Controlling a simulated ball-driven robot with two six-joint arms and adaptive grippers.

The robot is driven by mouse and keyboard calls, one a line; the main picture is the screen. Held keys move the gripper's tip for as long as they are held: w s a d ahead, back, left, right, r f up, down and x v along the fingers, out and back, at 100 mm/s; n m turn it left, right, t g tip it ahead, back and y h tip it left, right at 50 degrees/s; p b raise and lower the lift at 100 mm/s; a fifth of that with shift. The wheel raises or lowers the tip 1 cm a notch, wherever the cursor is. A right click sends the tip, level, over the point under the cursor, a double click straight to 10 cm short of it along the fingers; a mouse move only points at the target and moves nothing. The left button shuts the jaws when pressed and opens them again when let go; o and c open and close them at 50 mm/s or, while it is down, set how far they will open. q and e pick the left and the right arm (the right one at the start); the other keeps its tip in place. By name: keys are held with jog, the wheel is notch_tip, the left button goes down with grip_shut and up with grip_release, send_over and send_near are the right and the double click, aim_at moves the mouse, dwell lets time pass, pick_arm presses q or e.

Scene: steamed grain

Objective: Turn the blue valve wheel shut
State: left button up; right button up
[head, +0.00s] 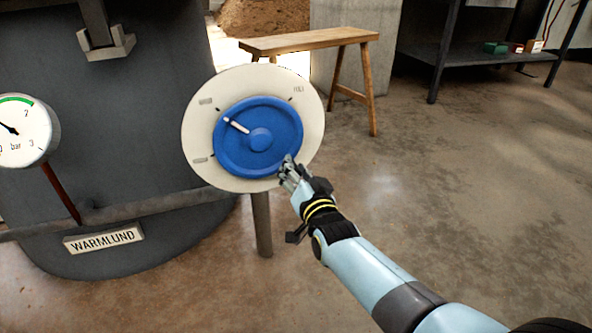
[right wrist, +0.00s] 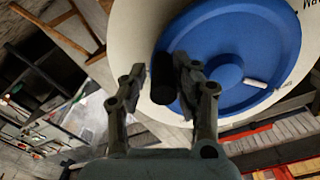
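The blue valve wheel (head: 258,137) is mounted on a round off-white dial plate (head: 200,120) on a grey post. A white mark (head: 237,126) on the wheel points to the upper left, toward a small label; other labels sit at the upper right and lower left. My right gripper (head: 289,171) is at the wheel's lower right rim. In the right wrist view, its fingers (right wrist: 158,85) are apart, in front of the wheel (right wrist: 240,60) and plate edge. A dark cylindrical piece (right wrist: 162,80) shows between them; contact is unclear. My left gripper is not in view.
A dark tank (head: 130,120) with a WARMLUND plate (head: 104,239) and a pressure gauge (head: 25,133) stands at left. A wooden bench (head: 310,40) stands behind the wheel. A dark shelf (head: 480,57) is at the back right. The floor at right is clear.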

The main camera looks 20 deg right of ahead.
jog(key=shift+s+a+f, duration=0.35)
jog(key=shift+s+f, duration=0.05)
jog(key=shift+s, duration=0.1)
jog(key=s+d, duration=0.1)
jog(key=s, duration=1)
jog(key=shift+r, duration=0.4)
